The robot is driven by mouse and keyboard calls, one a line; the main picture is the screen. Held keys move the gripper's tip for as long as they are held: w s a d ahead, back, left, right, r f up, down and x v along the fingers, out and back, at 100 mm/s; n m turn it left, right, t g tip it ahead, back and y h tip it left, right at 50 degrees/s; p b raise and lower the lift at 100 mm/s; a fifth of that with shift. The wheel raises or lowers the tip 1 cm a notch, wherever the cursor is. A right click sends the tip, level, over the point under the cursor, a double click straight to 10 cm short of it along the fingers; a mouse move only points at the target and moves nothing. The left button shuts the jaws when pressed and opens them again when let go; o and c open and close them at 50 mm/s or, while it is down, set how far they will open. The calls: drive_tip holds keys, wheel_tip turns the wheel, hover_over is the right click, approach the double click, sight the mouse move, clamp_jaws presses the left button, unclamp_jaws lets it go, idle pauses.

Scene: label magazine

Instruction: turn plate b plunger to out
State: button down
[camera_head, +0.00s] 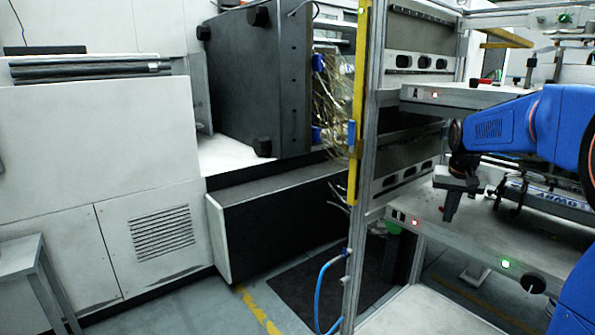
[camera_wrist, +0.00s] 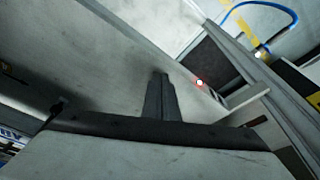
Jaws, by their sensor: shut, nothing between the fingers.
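The lower plate (camera_head: 470,238) is a grey shelf in the metal frame. Its front edge has a small dark label too small to read, a red light (camera_head: 414,221) and a green light (camera_head: 505,264). A black round knob (camera_head: 532,283), apparently the plunger, sits on that edge right of the green light. I cannot tell its in or out position. My gripper (camera_head: 449,217) is shut and empty above the lower plate's left part, away from the knob. In the wrist view my gripper's fingers (camera_wrist: 160,80) are together near a red light (camera_wrist: 200,83); the knob is not identifiable there.
The upper plate (camera_head: 470,97), marked A, has a red light. A metal mechanism (camera_head: 545,190) lies on the lower plate behind my arm. The frame's upright with a yellow strip (camera_head: 358,110) and a blue hose (camera_head: 322,290) stand left.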

drive_tip(key=shift+s, duration=0.1)
drive_tip(key=shift+s+a, duration=0.2)
drive_tip(key=shift+s, duration=0.05)
drive_tip(key=shift+w+d+v, duration=0.1)
drive_tip(key=shift+w+v, duration=0.1)
drive_tip(key=shift+v, duration=0.75)
drive_tip(key=shift+w+d+v, duration=0.1)
drive_tip(key=shift+w+v, duration=0.15)
drive_tip(key=shift+v, duration=0.75)
drive_tip(key=shift+w+d+v, duration=0.1)
drive_tip(key=shift+w+v, duration=0.1)
drive_tip(key=shift+v, duration=0.75)
drive_tip(key=shift+r, duration=0.2)
